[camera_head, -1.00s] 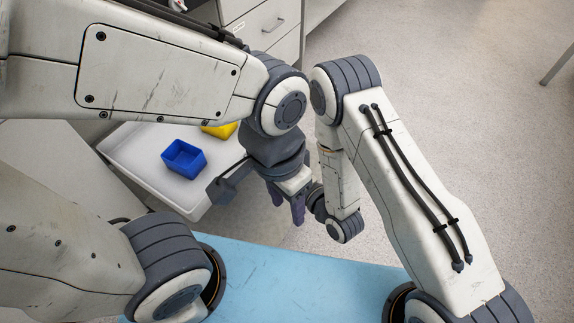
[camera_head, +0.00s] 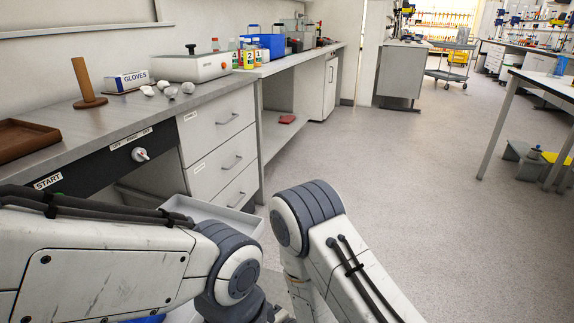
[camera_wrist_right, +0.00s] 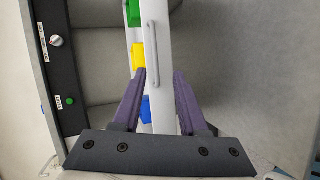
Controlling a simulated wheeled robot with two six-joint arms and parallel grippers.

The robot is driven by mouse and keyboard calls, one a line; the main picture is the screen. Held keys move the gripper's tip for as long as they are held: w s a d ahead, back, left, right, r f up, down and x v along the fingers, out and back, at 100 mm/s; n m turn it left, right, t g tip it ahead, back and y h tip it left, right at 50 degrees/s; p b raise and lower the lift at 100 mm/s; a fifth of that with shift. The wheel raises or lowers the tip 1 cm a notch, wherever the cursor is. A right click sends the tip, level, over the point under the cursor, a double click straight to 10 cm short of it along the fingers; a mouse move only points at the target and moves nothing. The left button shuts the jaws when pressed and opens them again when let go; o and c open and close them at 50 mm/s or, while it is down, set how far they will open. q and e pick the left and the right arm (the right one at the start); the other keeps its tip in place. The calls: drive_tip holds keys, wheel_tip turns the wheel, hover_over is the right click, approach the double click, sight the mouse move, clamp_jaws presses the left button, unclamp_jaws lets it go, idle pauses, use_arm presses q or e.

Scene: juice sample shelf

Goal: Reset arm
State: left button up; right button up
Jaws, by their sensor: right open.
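In the right wrist view my right gripper (camera_wrist_right: 159,76) is open, with its two purple fingers apart and nothing between them.
A grey counter (camera_head: 120,112) runs along the left, with drawers (camera_head: 222,160), a wooden post (camera_head: 87,82), a gloves box (camera_head: 127,81), a brown tray (camera_head: 22,138), bottles and a blue crate (camera_head: 268,44). A table stands far right.

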drive_tip(key=s+d+r+m+g+h, duration=0.2)
drive_tip(key=d+r+m+g+h, duration=0.3)
drive_tip(key=r+m, duration=0.4)
drive_tip(key=s+d+r+m+g+h, duration=0.2)
drive_tip(key=s+d+r+m, duration=0.25)
drive_tip(key=s, duration=0.35)
drive_tip(key=s+d+r+m+g+h, duration=0.2)
drive_tip(key=s+d+r+m, duration=0.3)
drive_tip(key=s, duration=0.4)
wheel_tip(320, 180, up, 30)
drive_tip(key=p, duration=3)
drive_tip(key=shift+s+a+m+g+h+p, duration=0.3)
drive_tip(key=shift+s+a+m+g+p, duration=0.05)
drive_tip(key=shift+s+m+g, duration=0.1)
drive_tip(key=shift+f, duration=0.15)
